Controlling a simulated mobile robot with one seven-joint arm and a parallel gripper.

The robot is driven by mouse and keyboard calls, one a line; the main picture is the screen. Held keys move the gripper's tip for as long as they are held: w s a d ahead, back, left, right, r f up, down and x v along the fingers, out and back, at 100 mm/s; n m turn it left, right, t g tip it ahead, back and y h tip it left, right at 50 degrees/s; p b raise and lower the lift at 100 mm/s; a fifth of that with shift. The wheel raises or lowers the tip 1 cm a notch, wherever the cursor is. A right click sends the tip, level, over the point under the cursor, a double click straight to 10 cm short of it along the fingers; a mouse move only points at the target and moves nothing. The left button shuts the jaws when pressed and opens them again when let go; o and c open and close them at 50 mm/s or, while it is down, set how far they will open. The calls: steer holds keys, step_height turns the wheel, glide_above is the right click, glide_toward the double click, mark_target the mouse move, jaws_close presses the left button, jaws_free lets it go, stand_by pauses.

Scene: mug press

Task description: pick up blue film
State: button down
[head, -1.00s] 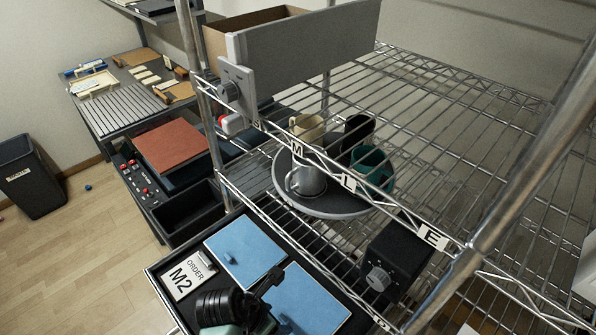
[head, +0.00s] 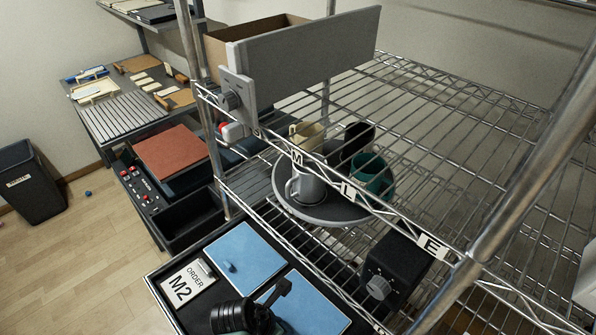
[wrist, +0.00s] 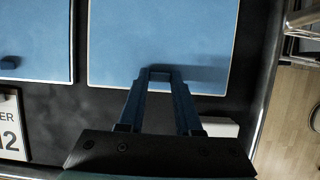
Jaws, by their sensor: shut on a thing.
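Two blue film sheets lie side by side in a black tray (head: 199,321). The left film (head: 232,262) has a small dark blue tab, also visible at the left edge of the wrist view (wrist: 10,62). The right film (head: 318,304) is partly behind my gripper (head: 279,291) in the head view. In the wrist view my gripper (wrist: 160,73) is over the near edge of the right film (wrist: 190,30), its fingers close together and shut on its tab, which the fingertips hide. I cannot tell if this film is raised off the tray.
A wire shelf (head: 440,130) rises behind the tray, with a round tray of mugs (head: 335,212) and a black box with a dial (head: 392,270). A red-topped press (head: 170,155) stands left.

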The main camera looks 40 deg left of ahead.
steer(key=shift+r, duration=0.1)
step_height(320, 180, up, 16)
steer(key=p, duration=0.7)
stand_by(1.0)
steer(key=shift+a, duration=0.1)
